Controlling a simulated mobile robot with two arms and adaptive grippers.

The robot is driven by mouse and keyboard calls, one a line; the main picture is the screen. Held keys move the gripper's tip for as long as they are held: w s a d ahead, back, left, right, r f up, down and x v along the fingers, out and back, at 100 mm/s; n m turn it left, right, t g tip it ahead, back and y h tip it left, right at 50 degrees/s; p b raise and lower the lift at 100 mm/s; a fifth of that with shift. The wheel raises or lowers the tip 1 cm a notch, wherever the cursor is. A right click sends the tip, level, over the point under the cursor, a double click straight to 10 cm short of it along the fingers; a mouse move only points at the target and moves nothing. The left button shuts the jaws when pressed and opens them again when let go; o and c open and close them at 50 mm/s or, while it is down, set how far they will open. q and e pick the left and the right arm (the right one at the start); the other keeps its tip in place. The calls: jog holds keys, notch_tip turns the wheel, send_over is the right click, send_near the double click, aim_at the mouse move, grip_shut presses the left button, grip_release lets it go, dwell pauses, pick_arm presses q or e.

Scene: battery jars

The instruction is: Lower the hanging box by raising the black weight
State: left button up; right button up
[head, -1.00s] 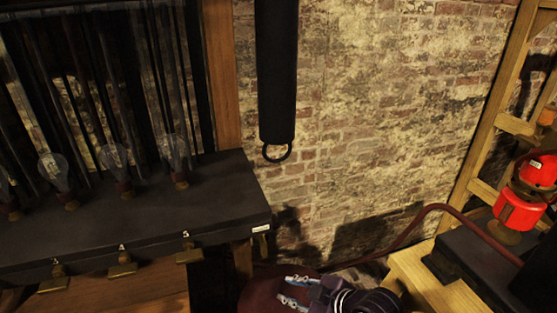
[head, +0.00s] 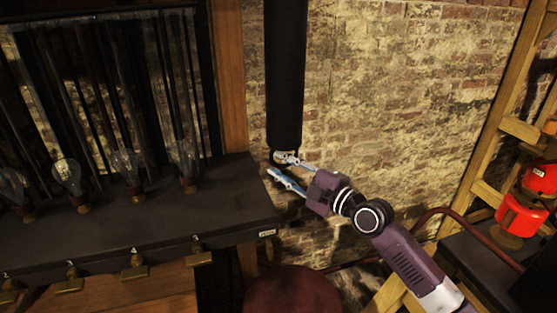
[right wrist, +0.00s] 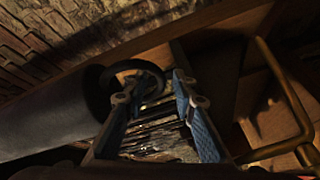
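The black weight (head: 285,80) is a long dark cylinder hanging upright in front of the brick wall in the head view. It also shows in the right wrist view (right wrist: 50,115), with a dark ring (right wrist: 148,68) at its end. My right gripper (head: 275,165) is at the lower end of the weight, its fingers spread apart. In the right wrist view the gripper (right wrist: 155,88) is open, with the ring at its left fingertip and reaching over the gap. I cannot tell whether they touch. No hanging box can be made out. My left gripper is not in view.
A dark bench (head: 130,230) with several glass bulbs and brass switches stands at the left. A round dark-red seat (head: 292,290) is below the weight. At the right are a wooden frame (head: 485,130) and a red device (head: 520,214). The wall area right of the weight is clear.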

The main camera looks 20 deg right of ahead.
jog(key=shift+w+a, duration=0.3)
jog(key=shift+w, duration=0.1)
jog(key=shift+f, duration=0.1)
grip_shut()
